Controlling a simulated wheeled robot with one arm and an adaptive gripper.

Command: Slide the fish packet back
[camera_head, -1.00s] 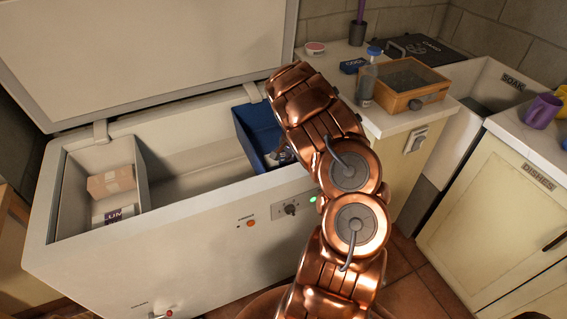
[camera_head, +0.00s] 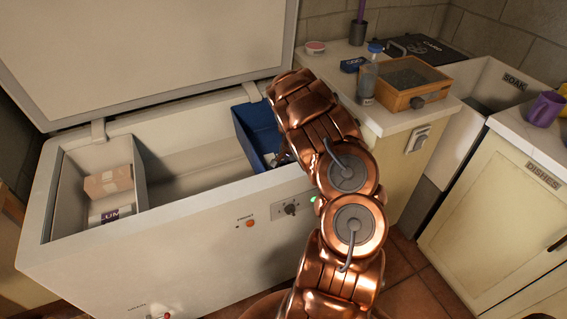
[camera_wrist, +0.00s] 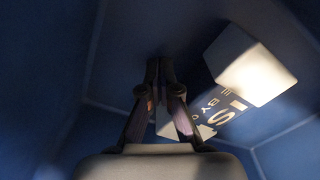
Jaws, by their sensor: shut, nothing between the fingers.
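A packet (camera_wrist: 238,80) with a pale lit end and a dark side with light letters, partly readable as "IS", stands inside the blue bin, on the right in the wrist view. I take it for the fish packet. The blue bin (camera_head: 243,128) sits in the right part of the open chest freezer. My gripper (camera_wrist: 160,66) is shut and empty, pointing down into the bin, to the left of the packet. Whether a finger touches the packet, I cannot tell. In the head view my arm hides the packet and most of the gripper.
The open freezer (camera_head: 200,245) has its lid (camera_head: 150,50) raised behind. A left compartment holds a brown packet (camera_head: 108,183) and a "UM" packet (camera_head: 112,213). On the right counter stand a bottle (camera_head: 368,80) and a wooden box (camera_head: 402,100).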

